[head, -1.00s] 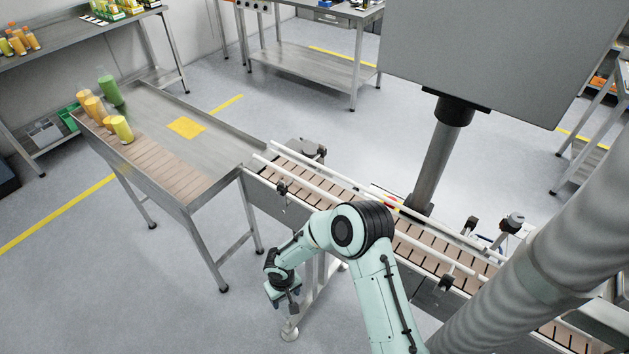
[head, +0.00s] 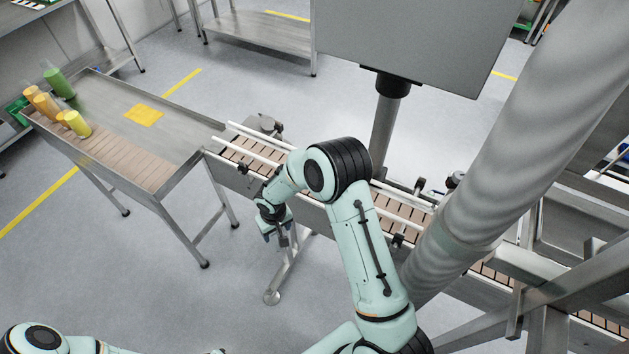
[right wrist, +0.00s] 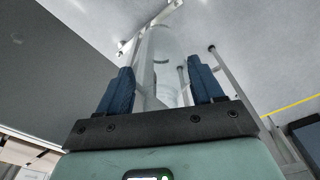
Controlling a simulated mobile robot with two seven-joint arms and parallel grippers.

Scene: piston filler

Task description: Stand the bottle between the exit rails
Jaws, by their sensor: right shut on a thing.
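My right gripper (head: 275,228) is in front of the conveyor's near side, below belt height in the picture. In the right wrist view its two blue fingers (right wrist: 158,90) are shut on a clear, empty-looking bottle (right wrist: 162,62). The bottle stands out between and beyond the fingers; in the head view I cannot make it out. The white exit rails (head: 252,149) run along both sides of the brown slatted belt (head: 236,152). The gripper and bottle are apart from the rails. My left arm shows at the lower left, but its gripper is out of view.
A steel table (head: 185,118) with a yellow square (head: 143,115) stands left of the belt's end. Several yellow, orange and green bottles (head: 76,123) stand at its far left. A grey cabinet (head: 410,40) on a post stands behind the conveyor. A thick ribbed column crosses the right side.

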